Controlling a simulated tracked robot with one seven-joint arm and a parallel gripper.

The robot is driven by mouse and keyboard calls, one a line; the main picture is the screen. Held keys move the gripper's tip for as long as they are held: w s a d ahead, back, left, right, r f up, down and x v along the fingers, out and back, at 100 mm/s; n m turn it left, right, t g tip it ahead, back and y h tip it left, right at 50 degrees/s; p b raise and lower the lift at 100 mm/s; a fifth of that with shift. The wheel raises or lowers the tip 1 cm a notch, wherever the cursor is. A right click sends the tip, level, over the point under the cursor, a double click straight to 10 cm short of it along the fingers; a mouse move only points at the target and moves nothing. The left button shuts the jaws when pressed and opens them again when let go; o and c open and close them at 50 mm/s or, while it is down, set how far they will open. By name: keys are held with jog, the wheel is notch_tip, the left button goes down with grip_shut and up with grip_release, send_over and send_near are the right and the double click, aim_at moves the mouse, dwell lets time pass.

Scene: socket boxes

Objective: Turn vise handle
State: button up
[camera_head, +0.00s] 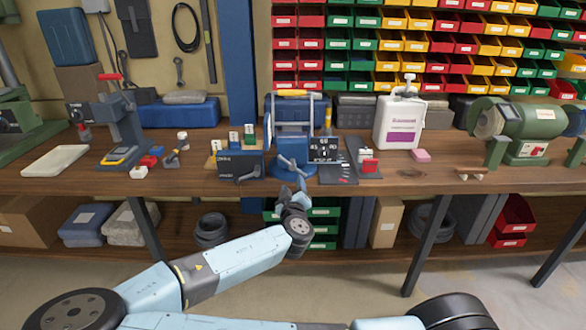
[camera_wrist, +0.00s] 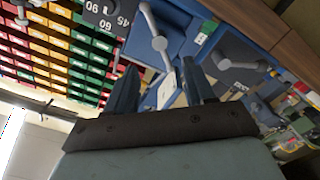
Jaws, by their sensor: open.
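The blue vise (camera_head: 293,148) stands near the bench's front edge, in the middle of the head view. Its grey bar handle with rounded ends (camera_wrist: 157,42) shows in the wrist view, just beyond the fingertips. My gripper (camera_head: 297,193) is in front of the vise, low by the bench edge. In the wrist view my gripper (camera_wrist: 160,82) has its two dark fingers spread apart, with the handle's lower part seen between and beyond them. I see no clear contact with the handle. My arm and gripper hide part of the vise's lower front in the head view.
A blue box with a grey lever (camera_head: 250,174) stands left of the vise; its lever (camera_wrist: 240,64) also shows in the wrist view. A black dial panel (camera_head: 323,149) is close on the right. A white jug (camera_head: 400,122) and green grinder (camera_head: 525,122) stand further right.

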aim_at(292, 169)
jog(key=w, duration=1.2)
jog(key=shift+d, duration=0.25)
grip_shut()
jog(key=shift+n, duration=0.4)
jog(key=n, duration=0.4)
jog(key=shift+f+n, duration=0.1)
jog(key=shift+n, duration=2.1)
